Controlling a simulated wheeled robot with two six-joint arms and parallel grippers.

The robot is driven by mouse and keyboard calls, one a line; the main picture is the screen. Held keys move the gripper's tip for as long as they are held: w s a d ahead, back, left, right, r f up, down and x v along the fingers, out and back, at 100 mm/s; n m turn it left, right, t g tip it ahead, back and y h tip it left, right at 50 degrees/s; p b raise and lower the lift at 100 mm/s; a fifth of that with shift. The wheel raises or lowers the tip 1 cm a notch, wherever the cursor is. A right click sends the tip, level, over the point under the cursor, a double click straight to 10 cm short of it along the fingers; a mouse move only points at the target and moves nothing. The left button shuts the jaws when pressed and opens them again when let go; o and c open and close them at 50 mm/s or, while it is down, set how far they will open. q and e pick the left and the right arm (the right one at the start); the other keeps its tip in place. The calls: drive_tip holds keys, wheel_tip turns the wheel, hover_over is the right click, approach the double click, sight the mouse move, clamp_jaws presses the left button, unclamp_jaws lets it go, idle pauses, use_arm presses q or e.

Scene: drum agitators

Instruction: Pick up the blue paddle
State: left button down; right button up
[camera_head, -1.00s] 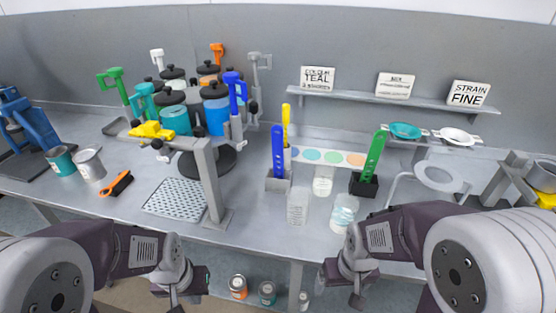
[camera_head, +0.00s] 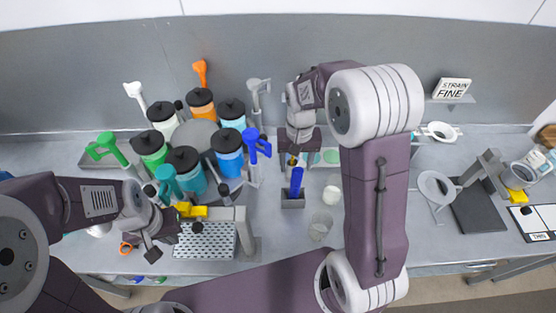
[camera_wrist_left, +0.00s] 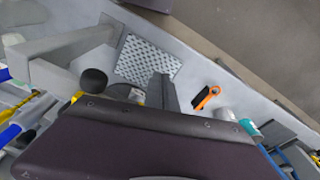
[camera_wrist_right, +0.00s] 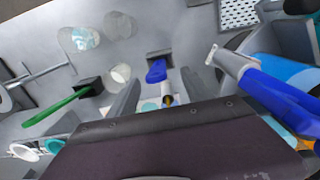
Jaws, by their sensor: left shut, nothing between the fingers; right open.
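The blue paddle (camera_head: 296,181) stands upright in a small grey holder (camera_head: 293,203) in the middle of the bench. It also shows in the right wrist view (camera_wrist_right: 156,71), ahead of the gap between the fingers. My right gripper (camera_head: 293,155) is open and empty, just behind the paddle, reaching down from above. Its fingers (camera_wrist_right: 160,95) appear apart from the paddle. A yellow paddle, mostly hidden, is close by the right gripper. My left gripper (camera_head: 151,246) is shut and empty at the front left, near the perforated tray.
Black-lidded jars (camera_head: 228,140) and a blue-handled tool (camera_head: 257,143) crowd the left of the holder. Clear cups (camera_head: 321,225) stand to its right. A green paddle (camera_wrist_right: 55,107) is in a black holder (camera_wrist_right: 88,87). A perforated tray (camera_head: 205,241) lies at the front.

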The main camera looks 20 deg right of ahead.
sight(297, 180)
drive_tip(key=shift+w+r, duration=0.15)
drive_tip(key=shift+r, duration=0.2)
drive_tip(key=shift+f, duration=0.35)
wheel_tip(297, 180, down, 3)
drive_tip(key=shift+f+p, duration=0.2)
drive_tip(key=shift+p, duration=0.5)
drive_tip(key=shift+d+f+p, duration=0.1)
drive_tip(key=shift+f+p, duration=0.15)
drive_tip(key=shift+p, duration=0.1)
drive_tip(key=f, duration=0.1)
drive_tip(key=f+p, duration=0.1)
drive_tip(key=f, duration=0.2)
drive_tip(key=shift+d+p, duration=0.25)
drive_tip(key=shift+p, duration=0.15)
drive_tip(key=shift+f, duration=0.35)
use_arm(q)
wheel_tip(297, 180, up, 4)
drive_tip(key=shift+r, duration=0.2)
use_arm(e)
clamp_jaws()
